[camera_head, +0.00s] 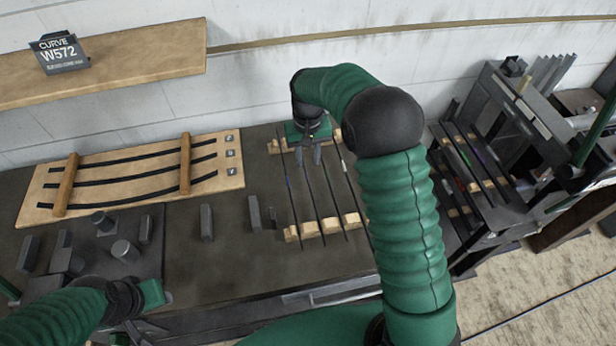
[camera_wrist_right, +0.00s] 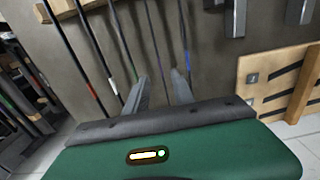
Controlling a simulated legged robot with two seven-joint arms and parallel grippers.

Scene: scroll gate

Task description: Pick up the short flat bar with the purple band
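Several long thin dark bars lie across notched wooden blocks on the bench in the head view. The leftmost bar (camera_head: 291,197) carries a small blue-purple band; a similar band shows on a bar (camera_wrist_right: 185,58) in the wrist view. I cannot tell its exact colour or which bar is short and flat. My right gripper (camera_head: 311,157) is above the far end of these bars, fingers pointing down. In the wrist view the right gripper (camera_wrist_right: 159,82) has its fingers apart with nothing clearly held. My left gripper (camera_head: 160,298) is low at the left, its fingers mostly hidden.
A wooden board (camera_head: 130,180) with curved dark strips lies at the back left. Grey blocks (camera_head: 207,222) stand on the bench. A rack (camera_head: 490,205) with more banded bars is at the right. A wooden shelf (camera_head: 140,55) with a sign is on the wall.

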